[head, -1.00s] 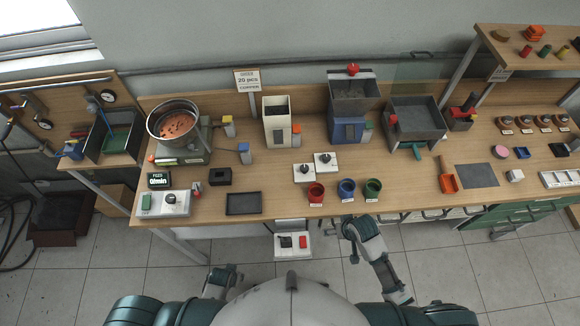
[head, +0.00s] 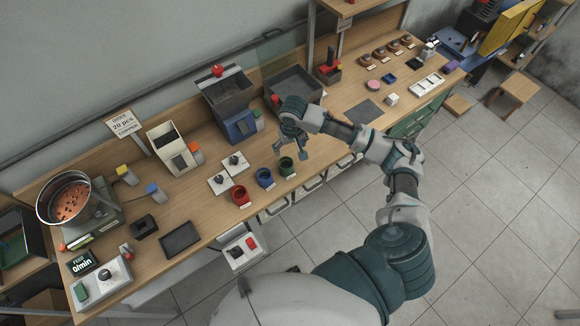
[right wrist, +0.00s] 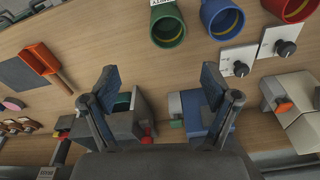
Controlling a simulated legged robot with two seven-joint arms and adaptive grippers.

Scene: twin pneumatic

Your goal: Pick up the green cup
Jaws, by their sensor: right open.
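The green cup (head: 286,166) stands upright near the front edge of the workbench, at the right end of a row with the blue cup (head: 265,178) and the red cup (head: 240,196). My right gripper (head: 291,147) is open and empty over the bench, just behind the green cup in the head view. In the right wrist view the green cup (right wrist: 167,22) is at the top, beyond the spread fingers (right wrist: 160,88) and not between them. The blue cup (right wrist: 222,17) is beside it. My left gripper is not in view.
A blue machine with a grey hopper (head: 228,92) and a grey bin (head: 292,88) stand behind the gripper. White knob panels (head: 222,183) lie left of the cups. An orange scoop (right wrist: 42,60) shows in the right wrist view. A dark mat (head: 362,111) lies to the right.

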